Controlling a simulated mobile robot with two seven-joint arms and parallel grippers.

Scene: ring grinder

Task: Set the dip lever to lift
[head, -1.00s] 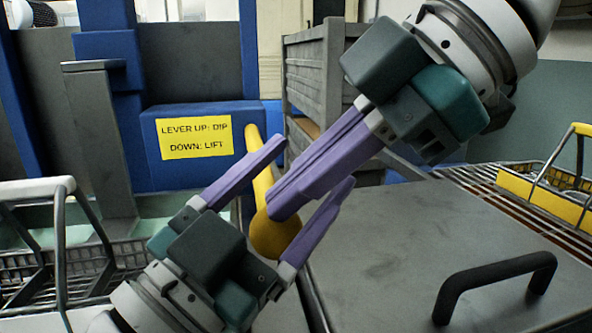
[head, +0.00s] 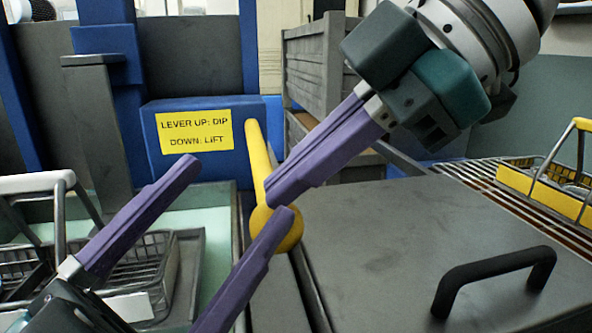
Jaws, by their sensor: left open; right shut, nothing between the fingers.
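The dip lever is a yellow rod with a round knob (head: 288,232) at its lower, near end, in the middle of the head view. Its rod rises to a blue housing with a yellow label (head: 195,131) reading "LEVER UP: DIP, DOWN: LIFT". My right gripper (head: 279,189) is shut and empty, its fingertips over the lever just above the knob in the picture; I cannot tell whether they touch it. My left gripper (head: 240,186) is open and empty, left of the lever, with its right fingertip overlapping the knob's lower left.
A wire basket with a white-topped handle (head: 36,183) stands at the left by a pale green tank (head: 199,220). A grey lid with a black handle (head: 495,285) fills the right front. A yellow-fronted wire basket (head: 540,194) sits on a rack at the right.

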